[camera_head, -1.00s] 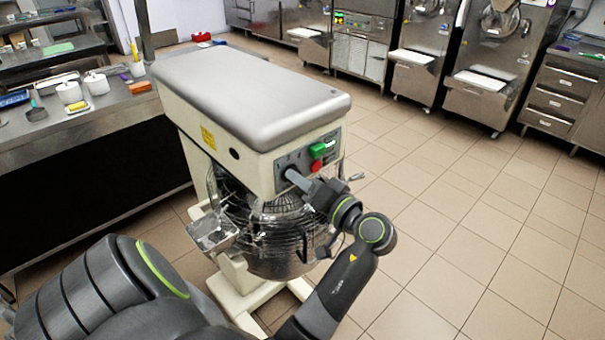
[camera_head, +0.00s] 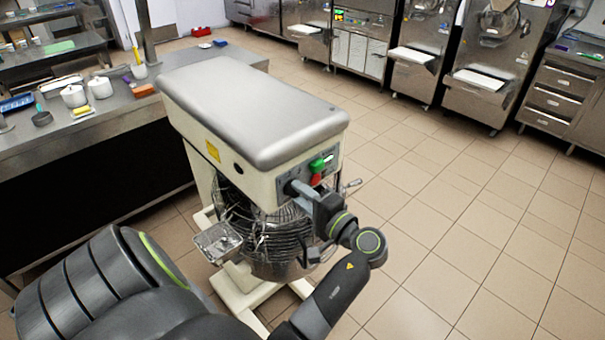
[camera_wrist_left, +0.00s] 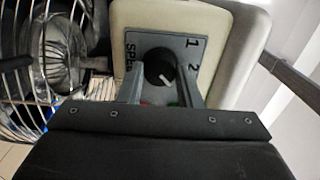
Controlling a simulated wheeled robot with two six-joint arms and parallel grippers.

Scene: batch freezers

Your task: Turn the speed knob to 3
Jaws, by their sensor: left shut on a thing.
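The planetary mixer (camera_head: 255,105) stands in the middle of the head view, with a control panel on its front face. In the left wrist view the round black speed knob (camera_wrist_left: 158,74) has a white pointer mark slanting toward the lower right. The grey dial plate (camera_wrist_left: 172,45) shows "SPEED", "1" and "2"; no 3 can be read. My left gripper (camera_head: 294,187) is at the panel, its fingers on either side of the knob and shut on it; it also fills the lower left wrist view (camera_wrist_left: 160,88). My right gripper is not in view.
A green button (camera_head: 317,165) and a red button (camera_head: 317,180) sit right beside my left fingers. The wire bowl guard (camera_head: 265,228) is below the panel. A steel counter (camera_head: 120,110) stands at the left. The tiled floor (camera_head: 450,230) at the right is clear.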

